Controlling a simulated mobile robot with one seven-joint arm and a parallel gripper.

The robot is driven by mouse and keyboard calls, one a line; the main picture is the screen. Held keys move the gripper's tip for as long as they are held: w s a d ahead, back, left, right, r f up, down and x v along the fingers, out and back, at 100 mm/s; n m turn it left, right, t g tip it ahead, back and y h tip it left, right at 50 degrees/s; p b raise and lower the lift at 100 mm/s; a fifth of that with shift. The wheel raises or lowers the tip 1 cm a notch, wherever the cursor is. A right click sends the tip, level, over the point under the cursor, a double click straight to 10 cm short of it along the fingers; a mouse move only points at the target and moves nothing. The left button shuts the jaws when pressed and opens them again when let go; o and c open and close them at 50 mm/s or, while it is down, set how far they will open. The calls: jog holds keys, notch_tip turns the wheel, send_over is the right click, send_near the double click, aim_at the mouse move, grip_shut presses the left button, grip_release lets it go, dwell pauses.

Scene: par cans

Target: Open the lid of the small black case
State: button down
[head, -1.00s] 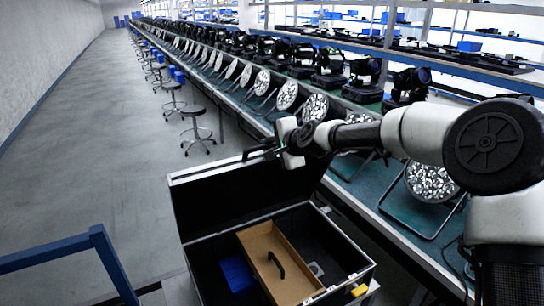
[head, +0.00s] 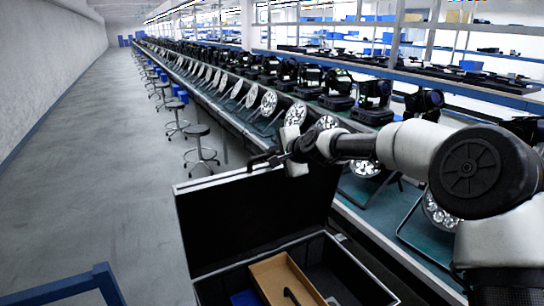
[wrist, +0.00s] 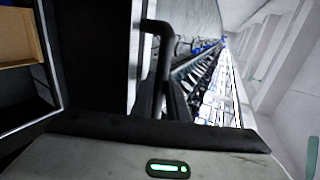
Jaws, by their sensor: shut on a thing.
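The small black case (head: 208,290) stands low in front of me in the head view, its near part cut off by the bottom edge. Its lid (head: 255,215) is up, standing roughly upright at the back, with dark lining facing me. My gripper (head: 262,160) is at the lid's top edge, shut on it. The exact contact is partly hidden.
Inside the case are a brown divider box (head: 278,275) and a blue item (head: 245,298). A long bench of lamps (head: 365,200) runs close on the right. Stools (head: 200,145) stand behind the lid. A blue rail (head: 60,288) is at lower left; the floor (head: 100,180) left is clear.

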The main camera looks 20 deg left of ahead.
jog(key=shift+w, duration=0.1)
jog(key=c, duration=1.8)
grip_release()
jog(key=shift+o, duration=0.4)
jog(key=shift+d, duration=0.1)
jog(key=b+v, duration=0.4)
jog(key=v, duration=1.3)
jog(key=shift+r, duration=0.3)
jog(key=shift+d+f, duration=0.1)
jog(key=shift+d, duration=0.05)
